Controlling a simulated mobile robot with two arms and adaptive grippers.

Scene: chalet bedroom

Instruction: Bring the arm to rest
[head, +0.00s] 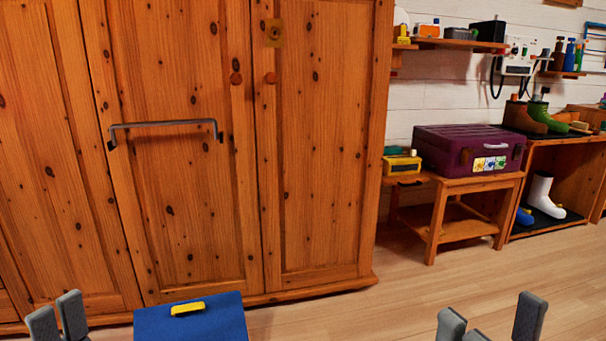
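My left gripper (57,316) shows at the bottom left, its two grey fingers apart with nothing between them. My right gripper (490,320) shows at the bottom right, its fingers spread and empty. Both are low in the head view, and the arms behind them are out of the picture. A blue box (192,322) with a yellow handle (188,309) is between the two grippers at the bottom edge, apart from both. Its lower part is cut off.
A tall wooden wardrobe (320,150) with a grey bar handle (165,126) fills the left and middle; its doors look closed. A purple case (469,149) stands on a low wooden table (452,185) at right. Boots stand on a shelf unit (566,170). Wooden floor (400,300) is clear in front.

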